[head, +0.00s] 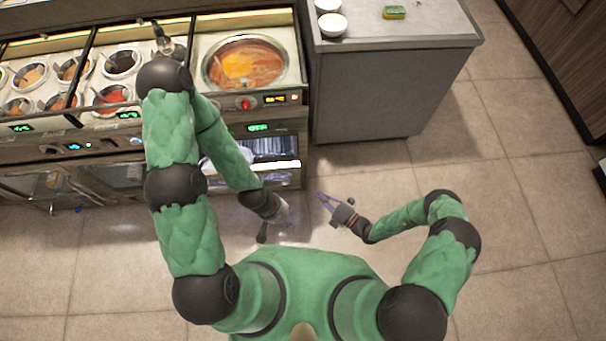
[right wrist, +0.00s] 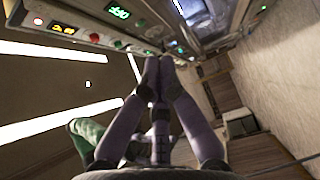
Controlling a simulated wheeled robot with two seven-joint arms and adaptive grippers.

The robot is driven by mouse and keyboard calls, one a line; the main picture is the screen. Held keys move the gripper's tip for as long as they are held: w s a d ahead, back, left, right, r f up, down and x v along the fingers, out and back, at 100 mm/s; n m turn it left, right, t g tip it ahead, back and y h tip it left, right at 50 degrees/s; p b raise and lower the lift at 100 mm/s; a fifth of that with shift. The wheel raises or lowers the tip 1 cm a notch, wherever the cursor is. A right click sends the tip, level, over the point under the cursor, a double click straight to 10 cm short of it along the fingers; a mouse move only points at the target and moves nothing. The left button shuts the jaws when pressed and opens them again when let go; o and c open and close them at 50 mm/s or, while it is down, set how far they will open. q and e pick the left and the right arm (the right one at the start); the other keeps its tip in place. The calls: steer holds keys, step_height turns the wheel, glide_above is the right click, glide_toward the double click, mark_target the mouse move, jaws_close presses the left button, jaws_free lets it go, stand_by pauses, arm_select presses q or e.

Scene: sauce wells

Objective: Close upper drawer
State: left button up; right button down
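The drawer (head: 286,179) under the soup-well counter stands pulled out. Its pale front edge and part of its inside show below the green display in the head view. My left arm crosses over its left part and hides some of it. My left gripper (head: 286,217) is low, just below the drawer front, apart from it as far as I can see; its fingers are blurred. My right gripper (head: 324,201) is to the right of the drawer, over the floor. In the right wrist view its purple fingers (right wrist: 158,66) come together at the tips with nothing between them.
The counter holds a big pot of orange soup (head: 243,65) and several sauce wells (head: 122,62). A grey cabinet (head: 390,95) with white bowls (head: 331,25) and a sponge (head: 394,12) stands to the right. The tiled floor (head: 510,200) at right is clear.

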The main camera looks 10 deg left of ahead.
steer(key=shift+w+d+b+x, duration=0.25)
steer(key=shift+w+x, duration=0.1)
steer(key=shift+x, duration=1.5)
steer(key=shift+w+d+b+x, duration=0.2)
steer(key=shift+w+x, duration=0.2)
steer(key=shift+x, duration=1.5)
steer(key=shift+w+d+b+x, duration=0.25)
steer(key=shift+w+x, duration=0.1)
steer(key=shift+x, duration=1.5)
